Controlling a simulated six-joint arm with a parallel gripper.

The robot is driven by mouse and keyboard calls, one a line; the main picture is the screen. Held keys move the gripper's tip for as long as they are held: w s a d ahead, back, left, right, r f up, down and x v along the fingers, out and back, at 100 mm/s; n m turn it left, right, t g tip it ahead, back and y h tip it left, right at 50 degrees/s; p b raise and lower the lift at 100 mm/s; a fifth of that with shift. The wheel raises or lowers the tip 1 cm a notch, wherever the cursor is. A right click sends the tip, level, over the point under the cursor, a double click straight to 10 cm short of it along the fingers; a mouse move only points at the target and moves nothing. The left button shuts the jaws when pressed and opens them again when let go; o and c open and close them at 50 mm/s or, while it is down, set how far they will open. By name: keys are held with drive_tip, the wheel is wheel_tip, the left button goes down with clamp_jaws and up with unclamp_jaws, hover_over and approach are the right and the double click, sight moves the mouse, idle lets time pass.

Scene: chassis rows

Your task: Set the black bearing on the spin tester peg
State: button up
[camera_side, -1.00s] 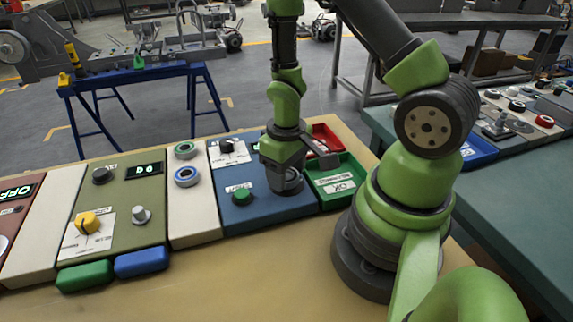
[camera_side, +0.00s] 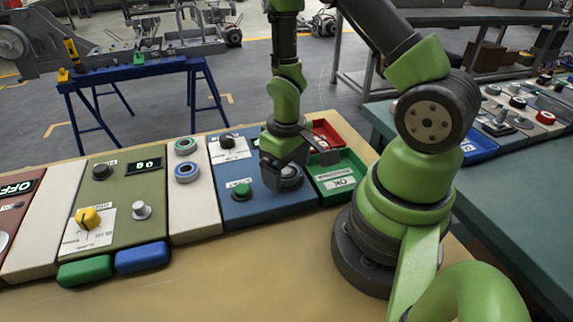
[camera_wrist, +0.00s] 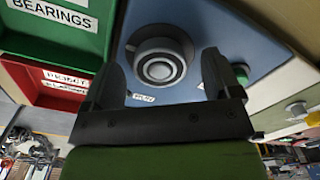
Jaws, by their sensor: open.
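The spin tester is a blue panel (camera_side: 240,210) with a round dark seat. A dark ring with lighter rings inside, seemingly the black bearing (camera_side: 291,183), sits at this seat; it also shows in the wrist view (camera_wrist: 161,69). It appears to be around the peg, but I cannot make out the peg or how fully the ring is seated. My gripper (camera_side: 281,165) is right above it. In the wrist view my gripper (camera_wrist: 161,78) is open, with one finger on each side of the ring and a visible gap to it.
A green tray (camera_side: 352,166) and a red tray (camera_side: 327,130) adjoin the panel. A green button (camera_side: 241,189) and a black knob (camera_side: 227,142) stand on it. A white panel to the left carries a green-ringed bearing (camera_side: 185,146) and a blue-ringed bearing (camera_side: 187,172).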

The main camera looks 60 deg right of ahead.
drive_tip(key=shift+r, duration=0.1)
wheel_tip(320, 180, up, 10)
idle(0.5)
wheel_tip(320, 180, up, 7)
idle(0.8)
idle(0.5)
drive_tip(key=s+a+r+m+t+y, duration=0.1)
drive_tip(key=s+a+r+t+y, duration=0.1)
drive_tip(key=s+a+r+t, duration=0.5)
wheel_tip(320, 180, up, 3)
drive_tip(key=shift+a+f+m, duration=0.2)
drive_tip(key=shift+a+m, duration=0.2)
drive_tip(key=shift+a, duration=0.35)
